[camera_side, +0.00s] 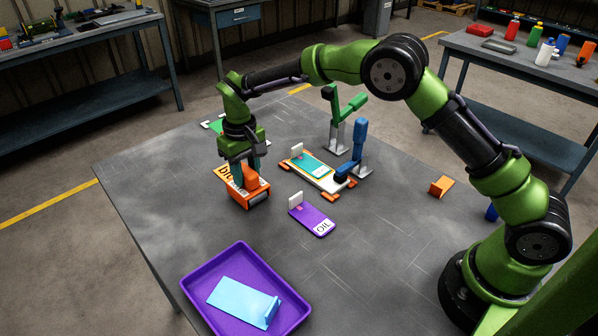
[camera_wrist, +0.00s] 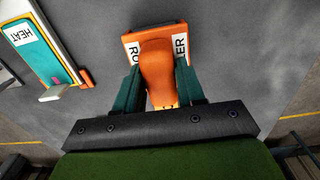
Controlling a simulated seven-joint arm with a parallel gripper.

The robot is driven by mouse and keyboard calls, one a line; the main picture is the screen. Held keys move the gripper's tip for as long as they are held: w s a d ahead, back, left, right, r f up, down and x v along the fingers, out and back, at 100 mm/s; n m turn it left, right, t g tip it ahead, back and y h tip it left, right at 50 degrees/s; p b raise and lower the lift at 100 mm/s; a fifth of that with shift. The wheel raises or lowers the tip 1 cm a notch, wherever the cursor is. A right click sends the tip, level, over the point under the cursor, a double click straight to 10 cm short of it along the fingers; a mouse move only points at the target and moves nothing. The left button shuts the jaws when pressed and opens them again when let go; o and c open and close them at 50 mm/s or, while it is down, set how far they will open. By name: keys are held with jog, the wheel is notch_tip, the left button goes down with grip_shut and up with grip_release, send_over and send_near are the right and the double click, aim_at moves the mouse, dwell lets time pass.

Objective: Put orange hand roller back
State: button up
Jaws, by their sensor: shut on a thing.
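The orange hand roller (camera_side: 258,198) is on the left part of the grey table, directly under my gripper (camera_side: 246,174). In the wrist view its rounded orange handle (camera_wrist: 157,68) sits between the two dark green fingers of my gripper (camera_wrist: 160,88), which is shut on it. An orange piece with a white label reading "RO…ER" (camera_wrist: 181,47) shows behind the handle, its middle letters hidden. I cannot tell whether the roller touches the table.
A purple OIL card (camera_side: 316,222) lies right of the roller. Behind it, a teal HEAT card (camera_side: 311,163) rests on a white, orange-ended holder near green (camera_side: 338,132) and blue (camera_side: 360,145) lever posts. A purple tray (camera_side: 190,284) holds a light blue plate. An orange wedge (camera_side: 441,186) sits right.

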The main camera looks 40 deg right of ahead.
jog(key=shift+f, duration=0.35)
jog(key=shift+s+f, duration=0.1)
jog(key=shift+f, duration=0.3)
grip_shut()
jog(key=o, duration=1)
grip_release()
